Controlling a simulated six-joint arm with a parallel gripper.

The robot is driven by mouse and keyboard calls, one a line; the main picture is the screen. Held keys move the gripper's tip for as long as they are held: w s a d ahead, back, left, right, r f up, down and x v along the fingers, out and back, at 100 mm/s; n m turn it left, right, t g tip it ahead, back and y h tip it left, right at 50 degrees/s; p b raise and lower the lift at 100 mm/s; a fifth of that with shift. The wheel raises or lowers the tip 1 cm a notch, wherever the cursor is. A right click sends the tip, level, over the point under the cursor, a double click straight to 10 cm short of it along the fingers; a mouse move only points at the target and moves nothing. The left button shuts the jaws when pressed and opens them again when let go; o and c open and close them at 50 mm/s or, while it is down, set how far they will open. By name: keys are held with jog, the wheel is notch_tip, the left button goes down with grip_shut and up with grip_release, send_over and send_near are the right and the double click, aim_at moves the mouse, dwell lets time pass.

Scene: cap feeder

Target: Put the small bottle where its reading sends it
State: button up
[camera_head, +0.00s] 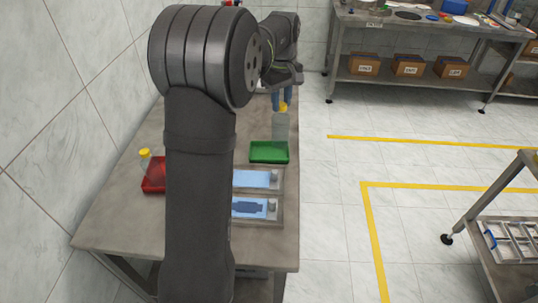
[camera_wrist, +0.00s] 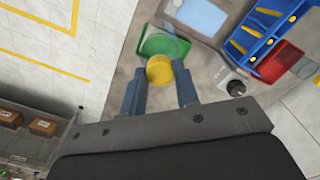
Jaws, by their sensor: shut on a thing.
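My gripper (camera_head: 282,101) is shut on a small clear bottle (camera_head: 281,126) with a yellow cap, holding it upright. In the wrist view the yellow cap (camera_wrist: 159,70) sits between the two blue-grey fingers. The green tray (camera_head: 269,153) is just below the bottle in the head view; in the wrist view the green tray (camera_wrist: 180,48) shows behind the cap. I cannot tell whether the bottle touches the tray. A red tray (camera_head: 154,187) is at the left, partly hidden by my arm. No reading is legible.
Two flat devices with light blue (camera_head: 256,178) and darker blue (camera_head: 240,208) faces lie on the table.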

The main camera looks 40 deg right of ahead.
jog(key=shift+s+d+f, duration=0.2)
jog(key=shift+s+d, duration=0.3)
jog(key=shift+d, duration=0.1)
jog(key=shift+d+f, duration=0.15)
jog(key=shift+f, duration=0.05)
jog(key=w+a+f, duration=0.2)
jog(key=w+f, duration=0.8)
jog(key=w, duration=0.1)
jog(key=shift+a+f, duration=0.15)
jog(key=shift+f, duration=0.25)
jog(key=o, duration=0.9)
jog(key=shift+f, duration=0.15)
notch_tip(320, 180, up, 12)
jog(key=shift+r, duration=0.2)
